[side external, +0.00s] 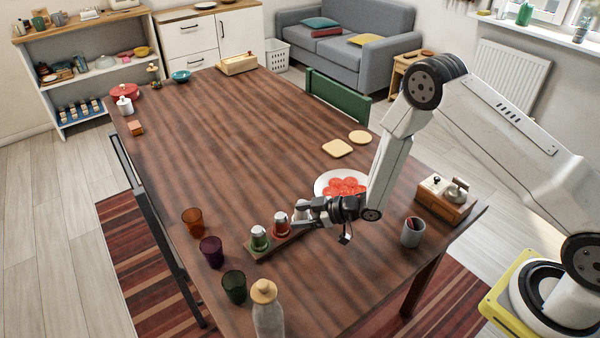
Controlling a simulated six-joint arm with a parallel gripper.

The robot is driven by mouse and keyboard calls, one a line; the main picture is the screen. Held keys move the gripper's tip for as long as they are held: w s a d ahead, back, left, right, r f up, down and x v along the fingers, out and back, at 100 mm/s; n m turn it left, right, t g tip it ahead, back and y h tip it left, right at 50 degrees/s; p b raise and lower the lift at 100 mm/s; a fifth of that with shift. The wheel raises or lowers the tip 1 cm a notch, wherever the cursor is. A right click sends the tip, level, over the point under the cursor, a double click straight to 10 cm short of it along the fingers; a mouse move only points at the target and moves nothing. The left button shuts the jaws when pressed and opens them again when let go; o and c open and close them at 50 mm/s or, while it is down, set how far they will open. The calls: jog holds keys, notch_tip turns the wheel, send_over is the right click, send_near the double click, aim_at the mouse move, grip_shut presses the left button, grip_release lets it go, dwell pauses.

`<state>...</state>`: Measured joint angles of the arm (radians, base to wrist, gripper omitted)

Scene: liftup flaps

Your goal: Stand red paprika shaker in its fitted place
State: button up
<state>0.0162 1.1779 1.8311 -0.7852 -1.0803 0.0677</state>
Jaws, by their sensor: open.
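The red paprika shaker (281,228), with a silver cap, stands upright at a dark wooden rack (284,244) on the table. Beside it on the left stands a green shaker (259,239) with a silver cap. A pale shaker top (302,207) shows just behind my gripper, partly hidden. My gripper (296,219) is open and low over the rack's right end, with its fingertips close to the right of the red shaker. I cannot tell whether they touch it, or whether the shaker's base is fully seated, at this distance.
Orange (193,222), purple (211,251) and dark green (234,286) cups stand left of the rack. A corked glass bottle (267,310) stands in front. A plate of tomato slices (340,185) is behind my gripper; a grey cup (412,232) is right. The table's middle is clear.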

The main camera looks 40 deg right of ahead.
jog(key=v, duration=0.7)
dwell(0.6)
jog(key=s+d+r+m+g+h, duration=0.2)
jog(key=s+d+r+m+h, duration=0.15)
jog(key=d+r+h, duration=0.4)
jog(key=s+a+r+m+g+h, duration=0.1)
jog(key=s+r+m+g, duration=0.4)
jog(key=s, duration=0.8)
notch_tip(320, 180, up, 3)
jog(key=shift+s+a+r, duration=0.1)
jog(key=shift+s+a, duration=0.2)
